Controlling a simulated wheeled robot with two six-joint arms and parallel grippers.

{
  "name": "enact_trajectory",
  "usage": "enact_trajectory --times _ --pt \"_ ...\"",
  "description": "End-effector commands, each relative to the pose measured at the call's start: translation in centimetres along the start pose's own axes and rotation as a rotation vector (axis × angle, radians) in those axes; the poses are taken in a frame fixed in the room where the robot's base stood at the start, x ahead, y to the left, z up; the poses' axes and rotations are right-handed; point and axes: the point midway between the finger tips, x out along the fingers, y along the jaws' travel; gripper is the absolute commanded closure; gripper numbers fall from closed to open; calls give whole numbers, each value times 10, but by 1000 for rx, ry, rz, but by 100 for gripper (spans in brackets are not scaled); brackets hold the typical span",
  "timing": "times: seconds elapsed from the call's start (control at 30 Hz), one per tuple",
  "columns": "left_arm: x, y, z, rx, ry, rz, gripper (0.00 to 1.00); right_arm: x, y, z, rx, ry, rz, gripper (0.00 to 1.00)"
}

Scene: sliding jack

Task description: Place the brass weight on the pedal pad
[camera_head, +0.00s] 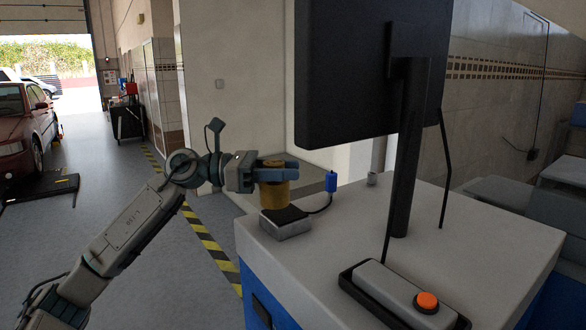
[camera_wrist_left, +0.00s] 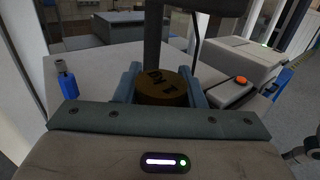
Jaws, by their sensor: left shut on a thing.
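The brass weight (camera_head: 275,194) is a short golden cylinder. It is upright over the black pedal pad (camera_head: 287,215) on a small grey pedal block (camera_head: 287,230). My left gripper (camera_head: 280,172) is shut on the weight near its top. The weight's bottom is close to the pad; I cannot tell whether they touch. In the left wrist view the stamped top of the weight (camera_wrist_left: 160,87) lies between the two fingers (camera_wrist_left: 162,90). The pad is hidden there. My right gripper is not seen.
The pedal stands at the left corner of a grey worktop (camera_head: 340,240). A monitor on a dark post (camera_head: 405,150) and a box with an orange button (camera_head: 427,301) are to the right.

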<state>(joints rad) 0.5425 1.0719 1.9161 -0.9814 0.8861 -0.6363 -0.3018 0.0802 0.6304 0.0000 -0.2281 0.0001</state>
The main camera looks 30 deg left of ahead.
Motion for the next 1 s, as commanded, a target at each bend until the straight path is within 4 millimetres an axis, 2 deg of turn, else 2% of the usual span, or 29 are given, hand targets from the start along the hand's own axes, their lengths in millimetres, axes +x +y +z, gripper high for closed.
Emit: enact_trajectory --times 0.03,0.13,0.4,0.57,0.8,1.0 --pt "3 6 6 -2 -8 -2 100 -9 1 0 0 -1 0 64" --pt "9 17 4 -3 -6 -2 100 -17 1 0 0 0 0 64" --pt "17 37 -2 0 -2 -1 100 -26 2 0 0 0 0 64" --pt "17 38 -10 -2 1 -1 100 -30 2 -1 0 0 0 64" --pt "17 37 -33 -3 1 -2 100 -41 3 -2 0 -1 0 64" --pt "17 37 -38 0 -1 -2 100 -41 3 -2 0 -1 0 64"
